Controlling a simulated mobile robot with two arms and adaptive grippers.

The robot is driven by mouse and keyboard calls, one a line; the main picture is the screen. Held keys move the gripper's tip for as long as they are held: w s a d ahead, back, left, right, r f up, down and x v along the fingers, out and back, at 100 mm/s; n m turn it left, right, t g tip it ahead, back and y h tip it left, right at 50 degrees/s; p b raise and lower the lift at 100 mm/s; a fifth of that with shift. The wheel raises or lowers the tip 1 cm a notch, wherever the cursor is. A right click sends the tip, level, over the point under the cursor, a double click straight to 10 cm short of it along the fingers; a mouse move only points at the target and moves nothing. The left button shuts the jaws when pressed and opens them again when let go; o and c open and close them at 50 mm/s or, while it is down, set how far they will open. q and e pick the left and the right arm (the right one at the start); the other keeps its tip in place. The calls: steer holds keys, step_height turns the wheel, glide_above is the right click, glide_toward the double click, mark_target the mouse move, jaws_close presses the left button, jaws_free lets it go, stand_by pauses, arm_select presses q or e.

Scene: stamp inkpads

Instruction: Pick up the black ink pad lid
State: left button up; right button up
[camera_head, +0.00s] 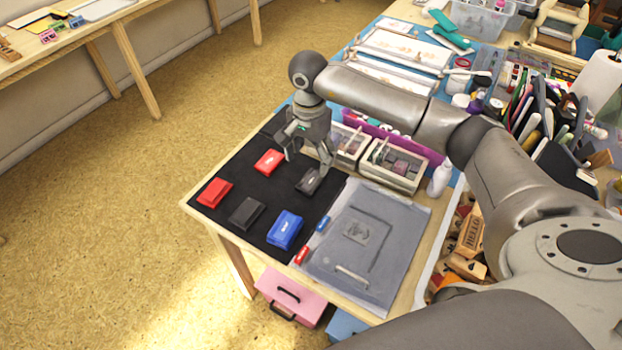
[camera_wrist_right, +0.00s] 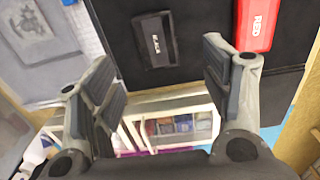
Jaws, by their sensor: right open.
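The black ink pad lid (camera_head: 309,181) lies flat on the black mat (camera_head: 262,190) in the head view. In the right wrist view the lid (camera_wrist_right: 154,38) shows as a dark block with a white "BLACK" label, lying ahead of and between the fingers. My right gripper (camera_head: 308,163) is open and points down close over the lid; its fingers partly cover it. In the right wrist view the gripper (camera_wrist_right: 158,62) is empty, with the fingers wide apart on either side. I cannot tell whether a finger touches the lid. My left gripper is not in view.
On the mat are a red lid (camera_head: 269,162), a red pad (camera_head: 214,192), a dark grey pad (camera_head: 247,213) and a blue pad (camera_head: 285,229). Compartment boxes (camera_head: 393,167) stand just behind the gripper. A grey board (camera_head: 365,255) lies right of the mat.

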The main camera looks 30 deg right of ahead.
mark_target(311, 180)
steer(key=shift+f, duration=0.95)
steer(key=f, duration=0.1)
steer(key=f+p, duration=0.1)
steer(key=f, duration=0.2)
steer(key=shift+s+d+f+p, duration=0.1)
steer(key=shift+s+f+p, duration=0.2)
steer(key=shift+f, duration=0.1)
steer(key=shift+w+f, duration=0.1)
steer(key=shift+f, duration=0.3)
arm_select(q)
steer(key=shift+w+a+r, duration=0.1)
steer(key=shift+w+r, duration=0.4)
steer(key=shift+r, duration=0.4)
arm_select(e)
steer(key=shift+c, duration=0.3)
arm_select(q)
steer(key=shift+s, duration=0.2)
arm_select(e)
steer(key=c, duration=0.8)
